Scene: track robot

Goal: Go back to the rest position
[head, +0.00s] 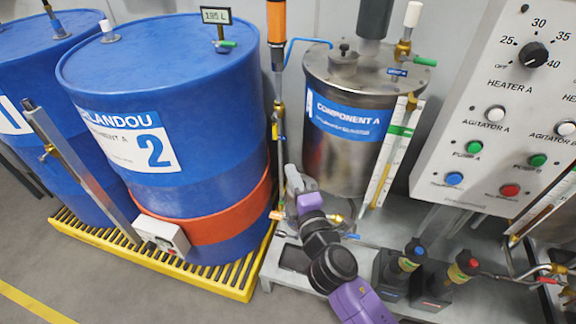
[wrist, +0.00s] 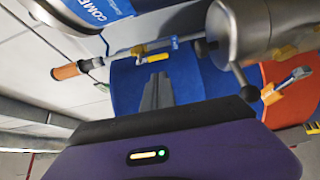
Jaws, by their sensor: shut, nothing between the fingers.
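My gripper (wrist: 158,78) shows in the wrist view as two dark fingers lying together, with nothing between them. A blue surface lies behind the fingers. In the head view my purple and grey arm reaches up from the bottom centre, and its end is between the blue drum marked 2 (head: 165,90) and the steel Component A tank (head: 335,165). The fingertips are hard to make out there, and I cannot tell whether they touch anything.
A second blue drum (head: 25,75) stands at left on the yellow pallet (head: 215,280). The control panel (head: 500,110) is at right. Valves with blue and red caps (head: 468,262) stand low at right. In the wrist view, a steel fitting (wrist: 240,35) and an orange-ended valve (wrist: 66,72) are close.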

